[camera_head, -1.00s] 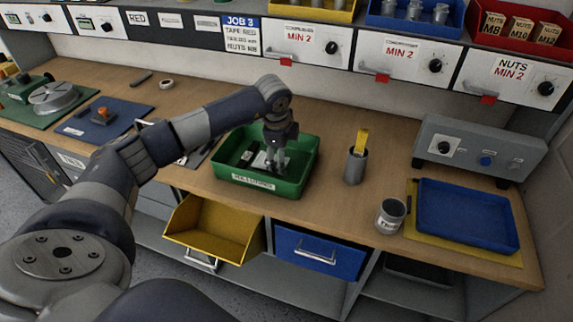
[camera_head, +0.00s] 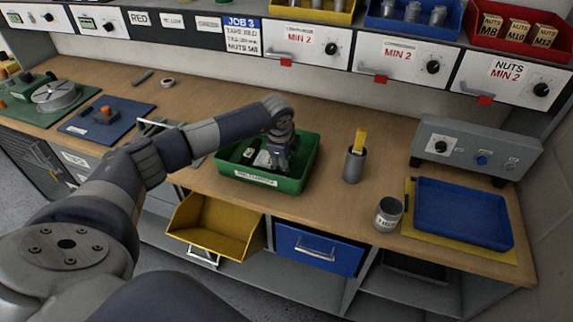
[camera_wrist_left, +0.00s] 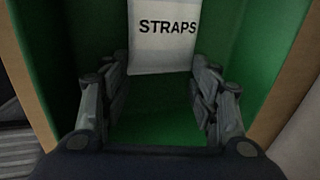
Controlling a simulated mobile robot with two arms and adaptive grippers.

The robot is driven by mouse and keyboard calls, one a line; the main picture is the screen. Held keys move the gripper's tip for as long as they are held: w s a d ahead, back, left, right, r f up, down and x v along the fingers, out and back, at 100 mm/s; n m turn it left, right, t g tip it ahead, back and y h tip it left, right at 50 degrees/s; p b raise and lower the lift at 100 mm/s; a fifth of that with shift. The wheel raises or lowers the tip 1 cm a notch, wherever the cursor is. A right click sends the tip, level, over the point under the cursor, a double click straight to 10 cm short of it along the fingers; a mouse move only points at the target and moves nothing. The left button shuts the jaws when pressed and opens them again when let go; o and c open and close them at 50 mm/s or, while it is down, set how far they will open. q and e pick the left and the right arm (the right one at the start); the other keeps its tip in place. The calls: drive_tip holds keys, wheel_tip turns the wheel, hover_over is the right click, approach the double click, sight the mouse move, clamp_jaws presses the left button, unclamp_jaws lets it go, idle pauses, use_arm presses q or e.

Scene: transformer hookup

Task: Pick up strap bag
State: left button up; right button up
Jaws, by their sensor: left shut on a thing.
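The strap bag (camera_wrist_left: 162,40), white with the word STRAPS, is between the fingertips of my left gripper (camera_wrist_left: 160,72) in the left wrist view. The gripper is shut on the bag, with its two fingers on either side of the bag's lower part. In the head view my left gripper (camera_head: 277,163) reaches down into the green bin (camera_head: 256,181) on the workbench, and the pale bag (camera_head: 262,159) is partly hidden by it. I cannot tell whether the bag touches the bin floor. My right gripper is not in view.
A grey cup with a yellow item (camera_head: 353,165) stands right of the bin. A labelled can (camera_head: 388,214) and a blue tray (camera_head: 462,216) are farther right, below a grey control box (camera_head: 475,150). An open yellow drawer (camera_head: 214,230) juts out below the bench edge.

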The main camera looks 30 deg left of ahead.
use_arm(q)
drive_tip(key=shift+s+f, duration=0.2)
drive_tip(key=shift+f, duration=0.05)
